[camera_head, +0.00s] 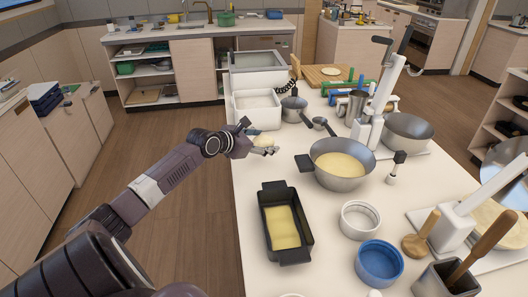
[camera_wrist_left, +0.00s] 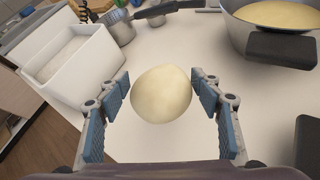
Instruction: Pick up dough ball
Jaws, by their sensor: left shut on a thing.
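The dough ball (camera_wrist_left: 161,94) is pale cream and round. In the left wrist view it sits between the two blue-padded fingers of my left gripper (camera_wrist_left: 160,104), which are shut on it. In the head view the dough ball (camera_head: 264,141) shows small at the left gripper (camera_head: 258,143), over the left edge of the white counter. I cannot tell whether it touches the counter. My right gripper is not in view.
A white bin (camera_head: 257,108) stands just behind the gripper. A pan of yellow batter (camera_head: 341,164) is to the right, its handle toward the gripper. A black loaf tin (camera_head: 272,245) lies nearer. A small saucepan (camera_head: 293,110) stands behind. Bare counter (camera_head: 262,172) lies between.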

